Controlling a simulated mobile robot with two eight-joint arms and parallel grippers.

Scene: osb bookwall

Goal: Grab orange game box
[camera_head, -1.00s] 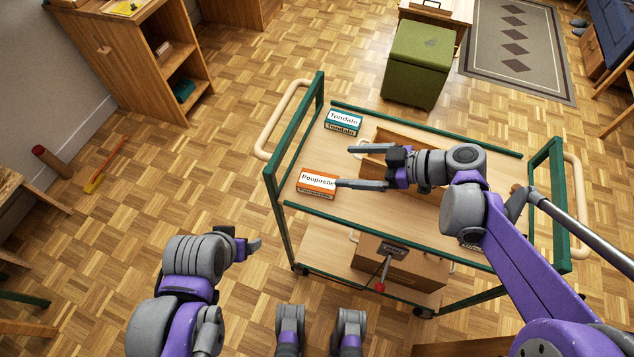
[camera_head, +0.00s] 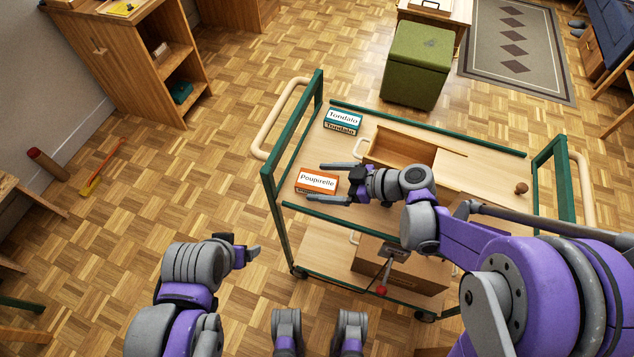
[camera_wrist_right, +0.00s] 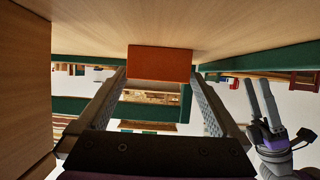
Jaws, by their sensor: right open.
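The orange game box (camera_head: 317,182), labelled "Poupirelle", lies at the left end of the trolley's top shelf. My right gripper (camera_head: 328,182) is open, with one finger beyond the box and one on its near side. In the right wrist view the orange box (camera_wrist_right: 159,63) shows between the tips of the open fingers (camera_wrist_right: 160,85), and no grip on it is visible. My left gripper (camera_head: 252,249) is low at the left, away from the trolley; its finger opening is unclear.
A teal "Tondalo" box (camera_head: 343,121) lies behind the orange one. An open wooden box (camera_head: 400,146) stands on the shelf to the right. The green trolley frame (camera_head: 292,130) rises at the left end. A cardboard-coloured box (camera_head: 410,269) sits on the lower shelf.

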